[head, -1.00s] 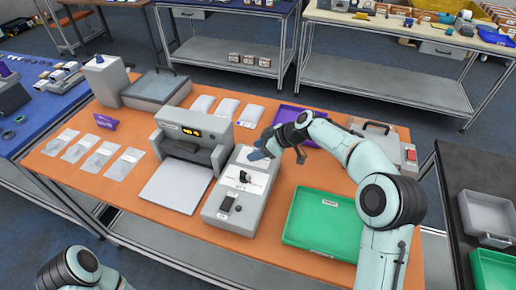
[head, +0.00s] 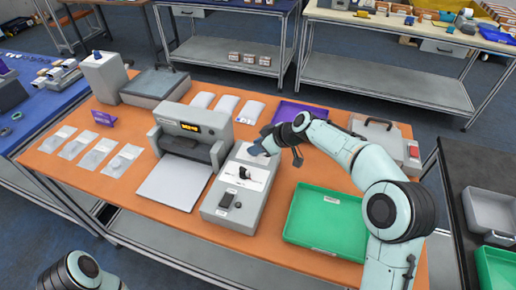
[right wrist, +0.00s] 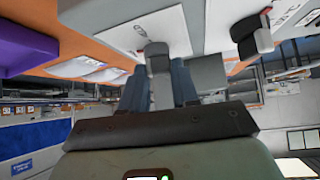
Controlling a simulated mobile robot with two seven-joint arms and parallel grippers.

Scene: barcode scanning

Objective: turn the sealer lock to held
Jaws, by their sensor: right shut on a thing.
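The grey sealer (head: 192,143) with a lit orange display stands on the orange table. A long grey control box (head: 228,213) is beside it, with a black knob (head: 244,173) in its middle and a dark switch (head: 225,200) near its front. My right gripper (head: 262,148) is over the box's far end. In the right wrist view, its fingers (right wrist: 158,85) are shut on a small grey knob (right wrist: 156,52), apparently the lock, on the pale panel. The black knob (right wrist: 252,36) shows to the right, apart from the fingers. My left gripper is out of view.
A green tray (head: 328,249) lies right of the box, and a purple tray (head: 288,111) lies behind my right arm. Clear bags (head: 94,160) lie on the left of the table. White packets (head: 226,104) lie behind the sealer.

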